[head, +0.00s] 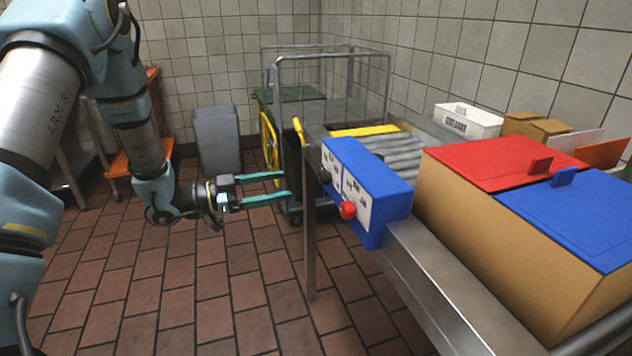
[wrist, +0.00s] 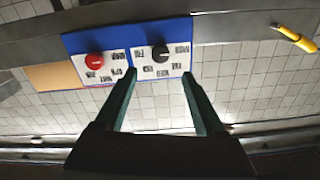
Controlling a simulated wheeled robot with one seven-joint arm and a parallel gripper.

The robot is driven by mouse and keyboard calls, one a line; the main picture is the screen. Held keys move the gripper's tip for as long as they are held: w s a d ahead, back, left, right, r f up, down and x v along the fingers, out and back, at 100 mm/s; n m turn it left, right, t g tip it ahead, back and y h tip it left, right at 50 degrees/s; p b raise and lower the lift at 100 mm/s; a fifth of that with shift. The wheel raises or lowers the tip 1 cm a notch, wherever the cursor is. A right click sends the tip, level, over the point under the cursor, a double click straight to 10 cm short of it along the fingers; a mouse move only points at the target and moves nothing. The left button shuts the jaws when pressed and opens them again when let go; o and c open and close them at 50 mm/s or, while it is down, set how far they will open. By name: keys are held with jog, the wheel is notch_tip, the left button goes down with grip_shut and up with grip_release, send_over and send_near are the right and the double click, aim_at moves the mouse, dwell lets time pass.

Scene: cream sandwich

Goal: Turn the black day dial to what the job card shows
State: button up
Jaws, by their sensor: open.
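In the wrist view the box (wrist: 125,40) carries a black dial (wrist: 160,53) and a red dial (wrist: 95,61), each ringed by small labels too blurred to read. The red dial also shows in the head view (head: 347,210). My gripper (head: 288,186) is open and empty, apart from the box. In the wrist view its fingertips (wrist: 159,73) straddle the line toward the black dial. I cannot identify the job card.
The metal counter (head: 425,275) runs along the right, with cardboard boxes under a red lid (head: 490,150) and a blue lid (head: 570,220). A white labelled bin (head: 468,121) stands behind. A cart (head: 335,75) is at the back. The tiled floor left of the counter is open.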

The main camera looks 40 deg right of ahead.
aim_at(319, 178)
jog(key=p+x, duration=0.2)
jog(key=x, duration=0.7)
jog(key=shift+d, duration=0.4)
grip_shut()
